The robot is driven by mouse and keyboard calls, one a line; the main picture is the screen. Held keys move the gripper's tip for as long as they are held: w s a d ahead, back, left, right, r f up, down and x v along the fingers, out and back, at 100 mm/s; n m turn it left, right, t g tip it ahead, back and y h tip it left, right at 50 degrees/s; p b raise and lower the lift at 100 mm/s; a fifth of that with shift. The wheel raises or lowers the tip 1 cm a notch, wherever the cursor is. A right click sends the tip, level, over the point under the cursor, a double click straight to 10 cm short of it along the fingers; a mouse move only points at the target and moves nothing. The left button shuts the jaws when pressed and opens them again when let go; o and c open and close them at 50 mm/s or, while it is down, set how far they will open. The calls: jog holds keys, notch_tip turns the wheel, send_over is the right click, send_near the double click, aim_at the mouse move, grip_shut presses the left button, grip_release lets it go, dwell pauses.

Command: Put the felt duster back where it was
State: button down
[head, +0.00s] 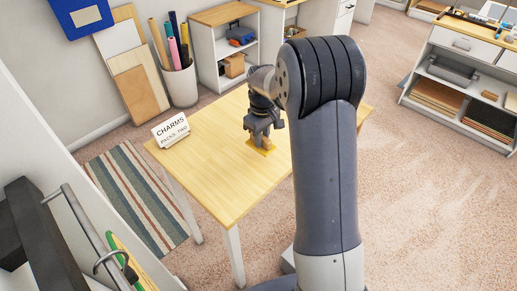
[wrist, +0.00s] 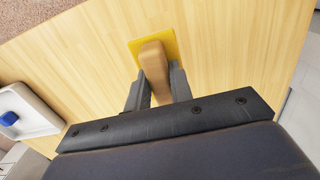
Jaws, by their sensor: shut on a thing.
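The felt duster (wrist: 152,52) shows in the wrist view as a rounded wooden handle over a flat yellow base. My gripper (wrist: 159,76) is shut on the handle, one grey finger on each side. In the head view my gripper (head: 262,138) points down over the pale wooden table (head: 215,178), and the duster's yellow base (head: 262,147) shows under it. The base is at or very near the tabletop; I cannot tell whether it touches. My fingers hide part of the handle.
A white tray-like thing with a blue item (wrist: 12,118) is at the left in the wrist view. My arm hides the table's right part. The tabletop left of my gripper is clear.

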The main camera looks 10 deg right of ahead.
aim_at(262, 149)
jog(key=shift+f+p, duration=0.4)
jog(key=shift+f, duration=2.3)
jog(key=shift+f, duration=0.1)
jog(key=c, duration=1.3)
grip_release()
jog(key=shift+o, duration=0.2)
notch_tip(262, 149, up, 12)
jog(key=shift+r+b, duration=0.15)
jog(key=shift+b, duration=0.55)
